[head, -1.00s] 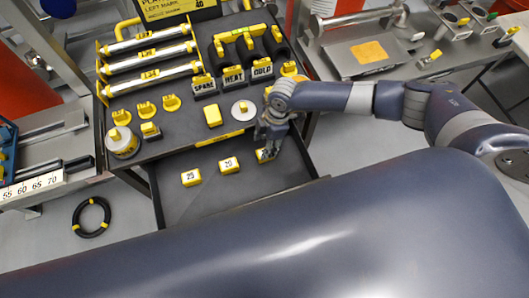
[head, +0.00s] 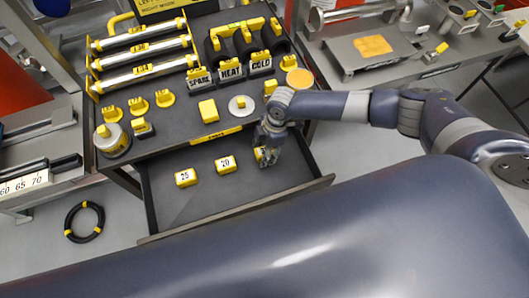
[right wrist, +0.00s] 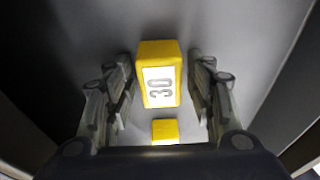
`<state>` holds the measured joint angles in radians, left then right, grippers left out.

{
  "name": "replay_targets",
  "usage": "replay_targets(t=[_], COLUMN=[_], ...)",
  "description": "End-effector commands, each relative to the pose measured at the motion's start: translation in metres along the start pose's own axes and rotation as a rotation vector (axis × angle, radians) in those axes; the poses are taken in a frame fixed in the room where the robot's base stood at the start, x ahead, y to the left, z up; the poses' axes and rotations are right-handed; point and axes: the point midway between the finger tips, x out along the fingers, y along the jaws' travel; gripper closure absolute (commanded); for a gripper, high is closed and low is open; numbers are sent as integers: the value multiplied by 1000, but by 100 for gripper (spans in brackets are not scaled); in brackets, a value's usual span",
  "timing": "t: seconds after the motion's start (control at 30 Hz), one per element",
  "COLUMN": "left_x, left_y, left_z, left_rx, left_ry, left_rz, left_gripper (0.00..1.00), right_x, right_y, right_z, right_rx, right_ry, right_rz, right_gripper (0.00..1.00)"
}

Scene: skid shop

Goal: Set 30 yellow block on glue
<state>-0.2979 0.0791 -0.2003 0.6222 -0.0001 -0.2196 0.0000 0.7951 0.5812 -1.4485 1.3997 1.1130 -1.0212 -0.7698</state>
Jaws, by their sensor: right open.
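The yellow block marked 30 (right wrist: 158,85) stands between the spread fingers of my right gripper (right wrist: 160,100) in the right wrist view, with clear gaps on both sides. In the head view the right gripper (head: 267,150) is down over this block (head: 265,157), which is mostly hidden, in the open drawer (head: 215,203). No glue label is readable. An orange-yellow patch (head: 372,45) lies on a grey plate at the back right, and a yellow-topped round pot (head: 299,78) stands on the bench; I cannot tell which is the glue. My left gripper is not in view.
Blocks marked 25 (head: 186,177) and 20 (head: 226,164) lie in the drawer, left of the gripper. The bench above holds a yellow block (head: 208,111), a round disc (head: 241,106) and SPARE, HEAT and COLD holders (head: 231,69). A black ring (head: 84,222) lies on the floor.

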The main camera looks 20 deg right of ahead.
Motion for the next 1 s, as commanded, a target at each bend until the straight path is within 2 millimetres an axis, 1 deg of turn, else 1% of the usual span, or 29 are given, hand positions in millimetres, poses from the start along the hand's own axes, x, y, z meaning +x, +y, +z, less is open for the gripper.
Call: replay_targets(t=[0.07,0.1,0.17,0.2,0.27,0.57,1.0], left_x=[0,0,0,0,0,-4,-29], left_y=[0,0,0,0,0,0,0], left_z=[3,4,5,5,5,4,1], left_rx=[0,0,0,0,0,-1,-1], left_ry=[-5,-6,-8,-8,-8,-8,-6], left_rz=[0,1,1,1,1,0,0], left_gripper=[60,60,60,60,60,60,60], right_x=[0,0,0,0,0,-4,-30], right_y=[0,0,0,0,0,0,0], right_z=[0,0,0,0,0,-1,-6], right_rx=[0,0,0,0,0,0,0], right_ry=[0,0,0,0,0,0,0], right_rz=[0,0,0,0,0,0,0], right_gripper=[50,52,66,75,88,88,88])
